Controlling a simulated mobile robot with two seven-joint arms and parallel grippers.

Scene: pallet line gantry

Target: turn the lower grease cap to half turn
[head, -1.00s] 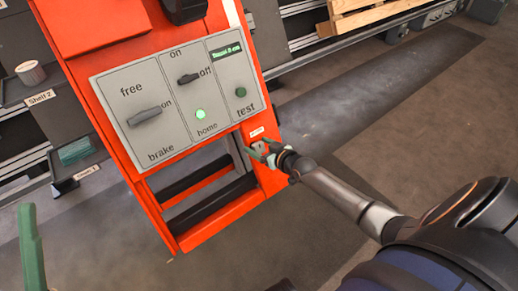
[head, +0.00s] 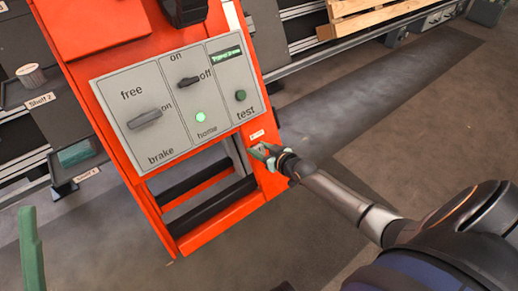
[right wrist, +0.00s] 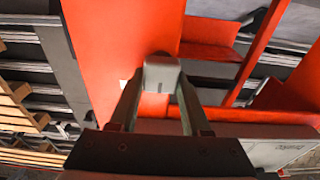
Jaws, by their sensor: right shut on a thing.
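The lower grease cap is a small grey block (right wrist: 162,73) on the red column's lower right face, under a small white label (head: 256,134). My right gripper (head: 262,153) is at it, and in the right wrist view its two fingers (right wrist: 160,100) close on the cap from both sides. In the head view the fingers mostly hide the cap, and its angle is hard to read. A green upright part (head: 30,250) at the lower left edge may be a finger of my left gripper; its jaws cannot be made out.
The grey panel (head: 178,143) above the cap carries a brake lever (head: 145,119), an on/off switch (head: 188,83), a lit green home lamp (head: 200,117) and a test button (head: 240,95). Shelves stand at the left. A wooden pallet (head: 370,12) lies at the back. The floor at right is clear.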

